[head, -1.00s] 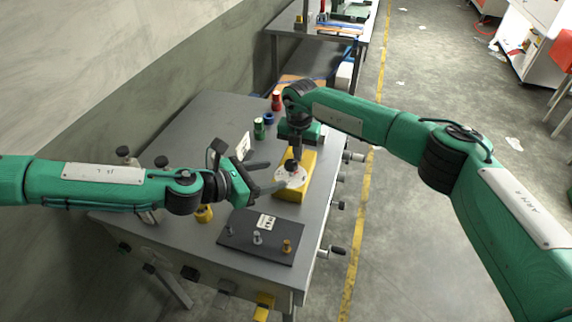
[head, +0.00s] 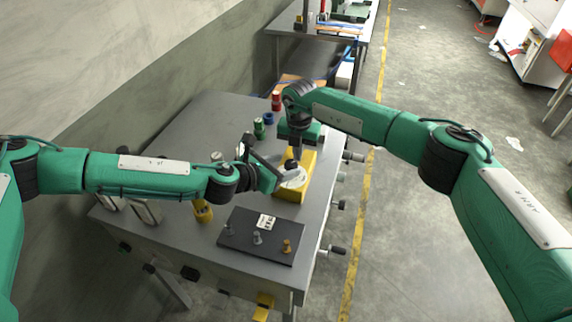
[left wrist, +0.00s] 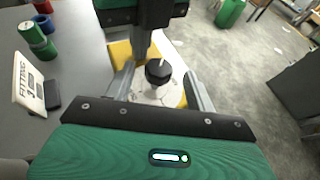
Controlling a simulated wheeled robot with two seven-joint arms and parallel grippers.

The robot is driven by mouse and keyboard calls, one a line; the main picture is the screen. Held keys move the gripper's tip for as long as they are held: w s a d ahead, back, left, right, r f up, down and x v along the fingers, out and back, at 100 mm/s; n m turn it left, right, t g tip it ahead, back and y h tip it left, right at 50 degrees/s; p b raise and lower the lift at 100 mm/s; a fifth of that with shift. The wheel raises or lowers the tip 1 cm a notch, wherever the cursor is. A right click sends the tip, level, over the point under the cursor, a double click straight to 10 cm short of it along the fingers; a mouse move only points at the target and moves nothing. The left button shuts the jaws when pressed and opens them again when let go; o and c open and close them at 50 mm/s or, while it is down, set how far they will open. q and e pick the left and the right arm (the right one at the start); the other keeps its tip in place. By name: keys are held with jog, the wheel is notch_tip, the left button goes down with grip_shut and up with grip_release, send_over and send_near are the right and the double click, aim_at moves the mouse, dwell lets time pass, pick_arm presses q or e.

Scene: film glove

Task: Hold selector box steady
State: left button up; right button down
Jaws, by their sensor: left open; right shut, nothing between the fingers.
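The selector box (head: 296,196) is a yellow block on the grey table, with a pale round plate (head: 294,179) and a black knob on top. In the left wrist view the black knob (left wrist: 158,72) stands on the pale plate (left wrist: 150,96), between the two fingers of my left gripper (left wrist: 160,88). My left gripper (head: 284,172) is open at the box's left side; I cannot tell whether its fingers touch the box. My right gripper (head: 295,150) is shut and points down right above the knob. It hides part of the box's far end.
A dark mat (head: 262,238) with several small pegs and a white label lies in front of the box. Red (head: 276,101), blue (head: 268,118) and green (head: 259,128) cylinders stand behind it. A white sign (left wrist: 29,84) stands left of the gripper. Handles stick out from the table's right edge.

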pick_arm(q)
jog(key=shift+w+d+f, duration=0.3)
jog(key=shift+w+d, duration=0.15)
jog(key=shift+d, duration=0.05)
jog(key=c, duration=1)
jog(key=shift+o, duration=0.2)
jog(key=shift+s+d+n+t, duration=0.1)
jog(key=shift+n+t, duration=0.2)
